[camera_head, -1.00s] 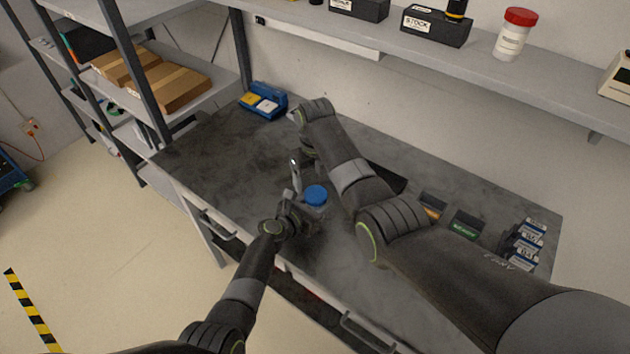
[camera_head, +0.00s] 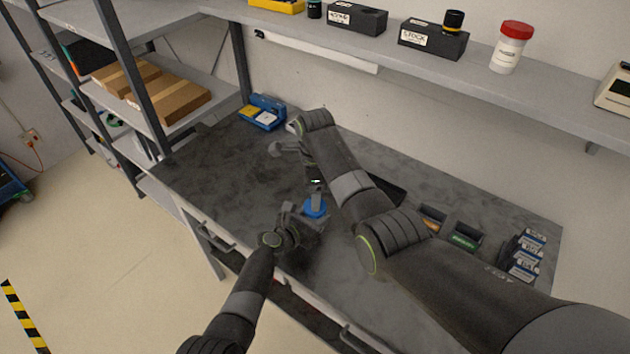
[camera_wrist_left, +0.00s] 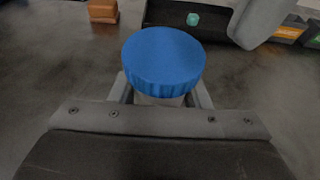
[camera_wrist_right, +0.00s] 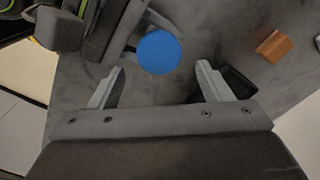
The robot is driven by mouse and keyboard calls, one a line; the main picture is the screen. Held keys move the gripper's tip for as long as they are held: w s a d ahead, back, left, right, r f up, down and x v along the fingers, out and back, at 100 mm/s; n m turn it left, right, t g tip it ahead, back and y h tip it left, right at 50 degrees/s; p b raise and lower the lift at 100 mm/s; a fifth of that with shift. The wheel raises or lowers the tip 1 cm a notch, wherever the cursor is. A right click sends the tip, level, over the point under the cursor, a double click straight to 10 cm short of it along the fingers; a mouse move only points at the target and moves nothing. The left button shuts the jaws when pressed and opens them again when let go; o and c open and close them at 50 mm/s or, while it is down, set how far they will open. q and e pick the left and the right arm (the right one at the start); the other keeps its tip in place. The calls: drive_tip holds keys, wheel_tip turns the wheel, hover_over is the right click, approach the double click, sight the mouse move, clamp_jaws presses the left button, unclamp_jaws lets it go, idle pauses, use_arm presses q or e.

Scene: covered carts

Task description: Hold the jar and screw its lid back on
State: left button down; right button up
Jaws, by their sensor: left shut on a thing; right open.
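The jar (camera_wrist_left: 160,100) stands on the grey bench with its blue lid (camera_wrist_left: 163,58) on top, level as far as I can see. The lid also shows in the head view (camera_head: 315,207) and in the right wrist view (camera_wrist_right: 159,52). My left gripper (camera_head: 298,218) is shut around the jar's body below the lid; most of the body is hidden. My right gripper (camera_wrist_right: 156,80) is open and empty, pointing down above the lid. The lid lies slightly beyond its fingertips in the right wrist view. I cannot tell how tightly the lid sits.
A brown block (camera_wrist_right: 274,45) lies on the bench near the jar. Small dark bins (camera_head: 463,237) and several labelled boxes (camera_head: 527,255) stand at the right. A blue case (camera_head: 264,112) is at the back left. A shelf (camera_head: 385,62) with a red-capped container (camera_head: 510,47) runs above.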

sight(315, 217)
drive_tip(key=n, duration=0.5)
drive_tip(key=shift+r, duration=0.15)
drive_tip(key=n, duration=0.2)
drive_tip(key=shift+n, duration=0.4)
drive_tip(key=n, duration=0.6)
drive_tip(key=shift+r, duration=0.25)
drive_tip(key=n, duration=0.4)
drive_tip(key=shift+r+n, duration=0.1)
drive_tip(key=shift+n, duration=0.3)
drive_tip(key=n, duration=0.2)
drive_tip(key=shift+r+n, duration=0.1)
drive_tip(key=shift+n, duration=0.3)
drive_tip(key=n, duration=0.6)
drive_tip(key=shift+r, duration=0.15)
drive_tip(key=n, duration=0.4)
drive_tip(key=shift+r+n, duration=0.15)
drive_tip(key=shift+n, duration=0.25)
drive_tip(key=n, duration=0.4)
drive_tip(key=shift+r, duration=0.1)
drive_tip(key=n, duration=0.5)
drive_tip(key=shift+r, duration=0.15)
drive_tip(key=n, duration=0.5)
drive_tip(key=shift+r, duration=0.15)
drive_tip(key=shift+f, duration=4)
